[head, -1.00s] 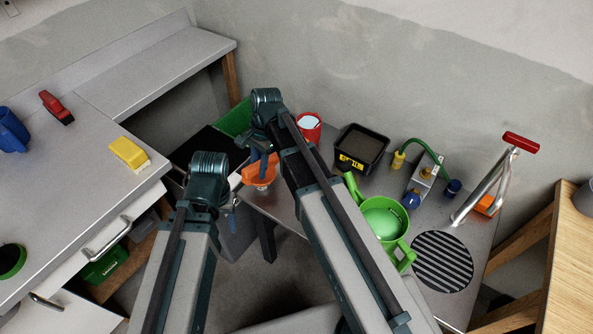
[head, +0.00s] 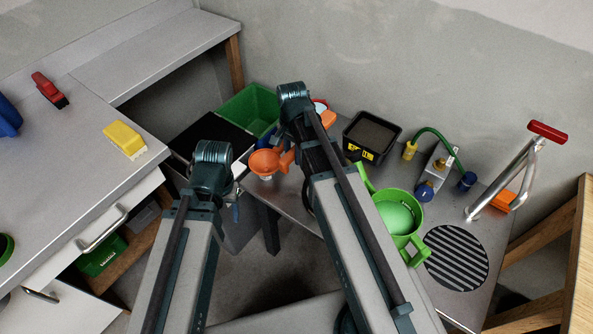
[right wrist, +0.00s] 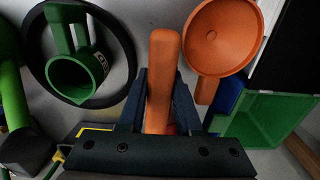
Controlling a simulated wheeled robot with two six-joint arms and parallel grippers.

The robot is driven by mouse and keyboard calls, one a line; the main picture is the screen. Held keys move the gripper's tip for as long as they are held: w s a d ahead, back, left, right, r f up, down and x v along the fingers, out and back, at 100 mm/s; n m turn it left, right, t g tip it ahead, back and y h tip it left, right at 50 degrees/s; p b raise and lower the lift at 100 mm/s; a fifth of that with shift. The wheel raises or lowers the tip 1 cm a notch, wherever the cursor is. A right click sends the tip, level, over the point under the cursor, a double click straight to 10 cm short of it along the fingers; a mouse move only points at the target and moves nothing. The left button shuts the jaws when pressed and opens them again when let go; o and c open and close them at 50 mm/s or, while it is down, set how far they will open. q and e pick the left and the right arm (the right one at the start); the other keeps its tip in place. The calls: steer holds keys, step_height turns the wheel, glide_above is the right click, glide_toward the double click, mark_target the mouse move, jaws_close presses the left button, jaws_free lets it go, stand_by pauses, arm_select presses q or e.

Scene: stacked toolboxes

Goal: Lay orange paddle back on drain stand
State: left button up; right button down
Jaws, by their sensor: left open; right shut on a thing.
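My right gripper (right wrist: 158,105) is shut on an orange paddle (right wrist: 163,65), of which a long flat bar shows between the fingers in the right wrist view. In the head view an orange end (head: 328,118) shows beside my right arm, which hides that gripper. A round black-and-grey striped grille (head: 457,257), perhaps the drain stand, lies on the table at the right, apart from the paddle. My left gripper (head: 236,203) is low by the left arm, open and mostly hidden.
An orange funnel (head: 265,162) with a handle is left of my right arm, and it shows in the right wrist view (right wrist: 222,38). A green bin (head: 250,108), black box (head: 371,136), green can (head: 398,216) and red-handled pump (head: 520,170) stand around. A black ring (right wrist: 40,80) surrounds a green cup (right wrist: 72,78).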

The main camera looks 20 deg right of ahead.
mark_target(293, 177)
arm_select(q)
steer(key=shift+f+b, duration=1)
steer(key=shift+f, duration=0.55)
arm_select(e)
steer(key=shift+f, duration=1.6)
arm_select(q)
steer(key=shift+f, duration=0.1)
arm_select(e)
step_height(293, 177, down, 5)
steer(key=b, duration=0.4)
steer(key=shift+r+b, duration=0.15)
steer(key=shift+b, duration=0.25)
arm_select(q)
step_height(293, 177, down, 4)
steer(key=shift+f, duration=0.15)
arm_select(e)
steer(key=shift+r, duration=0.15)
arm_select(q)
steer(key=shift+f, duration=0.1)
arm_select(e)
steer(key=c, duration=0.6)
jaws_free()
